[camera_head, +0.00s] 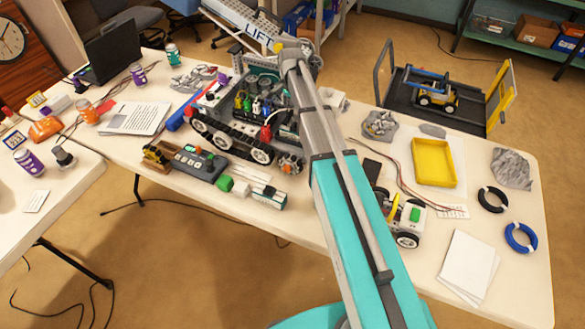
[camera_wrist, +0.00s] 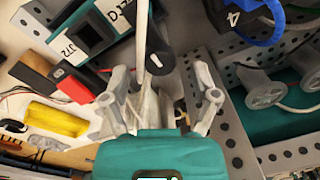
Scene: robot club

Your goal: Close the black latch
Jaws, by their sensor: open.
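In the wrist view, a small black rounded piece with a white mark, which looks like the black latch (camera_wrist: 159,63), lies just ahead of my gripper, beside a grey perforated plate (camera_wrist: 222,130). My gripper (camera_wrist: 162,84) is open, with one finger on each side and nothing clearly held between them. I cannot tell whether it touches the latch or how far the latch is turned. In the head view my arm reaches over the tracked robot (camera_head: 262,130) on the table, and the latch cannot be made out there.
A teal labelled box (camera_wrist: 88,35) and a red-and-black connector (camera_wrist: 72,88) are left of the gripper. Grey motors (camera_wrist: 265,88) and a blue cable loop (camera_wrist: 262,25) are on the right. A yellow tray (camera_head: 434,162) and a small wheeled robot (camera_head: 408,238) share the table.

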